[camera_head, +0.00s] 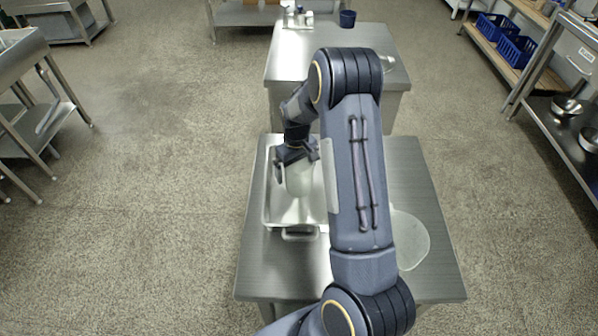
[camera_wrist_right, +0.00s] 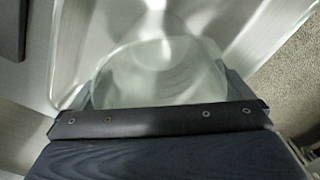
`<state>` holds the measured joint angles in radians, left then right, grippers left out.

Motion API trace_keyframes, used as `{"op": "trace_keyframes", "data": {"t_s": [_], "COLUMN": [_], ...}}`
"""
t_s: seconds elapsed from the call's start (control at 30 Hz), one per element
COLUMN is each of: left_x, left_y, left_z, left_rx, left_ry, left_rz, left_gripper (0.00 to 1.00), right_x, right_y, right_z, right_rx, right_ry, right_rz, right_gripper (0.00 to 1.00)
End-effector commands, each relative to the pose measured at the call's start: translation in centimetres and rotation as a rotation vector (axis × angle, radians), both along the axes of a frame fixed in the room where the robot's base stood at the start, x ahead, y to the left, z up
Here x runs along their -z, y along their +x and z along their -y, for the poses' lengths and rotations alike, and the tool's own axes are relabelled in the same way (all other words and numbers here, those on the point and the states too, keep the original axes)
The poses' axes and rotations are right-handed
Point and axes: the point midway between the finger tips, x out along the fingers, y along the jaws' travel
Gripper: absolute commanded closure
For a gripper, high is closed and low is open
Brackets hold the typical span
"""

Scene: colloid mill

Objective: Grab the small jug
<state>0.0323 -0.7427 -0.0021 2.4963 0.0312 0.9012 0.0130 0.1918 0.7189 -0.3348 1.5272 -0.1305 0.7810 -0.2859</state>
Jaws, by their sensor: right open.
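A small translucent jug (camera_head: 299,183) stands in a shallow metal tray (camera_head: 281,215) on the near steel table. My right gripper (camera_head: 296,162) is directly above it, pointing down, with the jug's upper part between its fingers. In the right wrist view the jug (camera_wrist_right: 160,72) fills the space between the open fingers of the gripper (camera_wrist_right: 163,88). I cannot tell whether either finger touches it. My forearm hides part of the tray's right side. My left gripper is not in view.
A translucent round item (camera_head: 411,243) lies on the near table (camera_head: 262,262), right of my arm and partly hidden by it. A second steel table (camera_head: 290,62) behind holds a dark blue cup (camera_head: 347,19) and small bottles. Shelves with blue crates (camera_head: 515,50) stand at right.

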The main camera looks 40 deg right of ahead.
Motion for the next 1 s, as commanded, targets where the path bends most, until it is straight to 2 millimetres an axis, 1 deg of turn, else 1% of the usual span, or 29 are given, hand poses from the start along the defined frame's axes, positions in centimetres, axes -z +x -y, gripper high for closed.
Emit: {"op": "trace_keyframes", "data": {"t_s": [0.07, 0.4, 0.43, 0.67, 0.77, 0.87, 1.0], "left_x": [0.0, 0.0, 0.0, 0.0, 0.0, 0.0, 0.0], "left_y": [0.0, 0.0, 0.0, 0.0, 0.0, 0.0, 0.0], "left_z": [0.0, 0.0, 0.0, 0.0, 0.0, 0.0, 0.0], "left_rx": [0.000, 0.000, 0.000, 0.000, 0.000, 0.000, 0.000], "left_ry": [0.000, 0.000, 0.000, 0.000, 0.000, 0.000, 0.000], "left_rz": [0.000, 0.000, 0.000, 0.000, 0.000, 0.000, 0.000], "left_gripper": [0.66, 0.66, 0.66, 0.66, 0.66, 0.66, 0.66], "right_x": [0.0, -0.1, -0.1, -0.2, -0.6, -1.4, -3.6], "right_y": [0.0, 0.0, 0.0, 0.0, 0.1, 0.1, 0.1], "right_z": [0.0, 0.0, 0.0, 0.0, 0.0, 0.0, -0.1], "right_rx": [0.000, 0.000, 0.000, 0.000, 0.000, 0.000, 0.000], "right_ry": [0.000, 0.000, 0.000, 0.000, 0.000, 0.000, 0.000], "right_rz": [0.000, 0.000, 0.001, 0.001, 0.002, 0.003, 0.006], "right_gripper": [0.01, 0.46, 0.48, 0.48, 0.48, 0.48, 0.48]}}
